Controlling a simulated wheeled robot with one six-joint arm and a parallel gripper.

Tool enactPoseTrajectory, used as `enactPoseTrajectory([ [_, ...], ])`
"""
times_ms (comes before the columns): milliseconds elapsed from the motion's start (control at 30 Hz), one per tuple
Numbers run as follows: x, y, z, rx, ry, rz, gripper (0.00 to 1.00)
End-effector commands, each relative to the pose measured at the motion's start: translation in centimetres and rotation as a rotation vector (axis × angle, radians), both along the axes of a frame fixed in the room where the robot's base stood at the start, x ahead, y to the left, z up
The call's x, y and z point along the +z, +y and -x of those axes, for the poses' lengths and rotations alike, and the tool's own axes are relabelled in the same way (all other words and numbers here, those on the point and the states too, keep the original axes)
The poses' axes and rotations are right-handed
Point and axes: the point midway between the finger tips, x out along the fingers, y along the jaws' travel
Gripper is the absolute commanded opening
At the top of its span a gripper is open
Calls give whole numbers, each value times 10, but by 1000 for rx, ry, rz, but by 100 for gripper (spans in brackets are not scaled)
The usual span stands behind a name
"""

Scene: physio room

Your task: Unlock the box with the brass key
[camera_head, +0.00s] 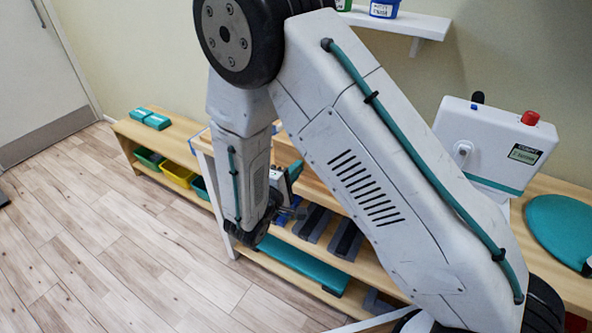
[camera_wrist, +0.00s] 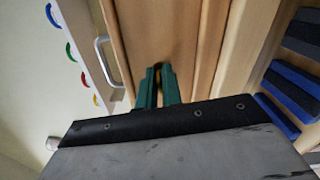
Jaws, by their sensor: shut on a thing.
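In the wrist view the two green fingers of my gripper (camera_wrist: 158,74) are close together. A small brass-coloured bit, the brass key (camera_wrist: 158,80), shows between their tips; the rest of it is hidden by the fingers. The fingers point along a plain wooden surface. I cannot make out the box for sure in either view. In the head view my arm covers the middle of the bench, and the key does not show there.
A wooden bench (camera_head: 183,135) with a lower shelf runs along the wall. It bears teal blocks (camera_head: 150,118), a white device with a red knob (camera_head: 490,140) and a teal disc (camera_head: 560,228). A metal handle (camera_wrist: 103,62) is left of the fingers.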

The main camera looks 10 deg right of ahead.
Motion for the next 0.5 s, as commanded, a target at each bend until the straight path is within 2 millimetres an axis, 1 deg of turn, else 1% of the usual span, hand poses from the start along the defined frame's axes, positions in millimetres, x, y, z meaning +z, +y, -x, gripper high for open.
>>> enactPoseTrajectory([
  [133, -1, 0, 0, 1, 2, 0, 0],
  [200, 0, 0, 0, 1, 2, 1, 24],
  [233, 0, 0, 0, 1, 2, 1, 26],
  [500, 0, 0, 1, 0, 1, 0, 26],
])
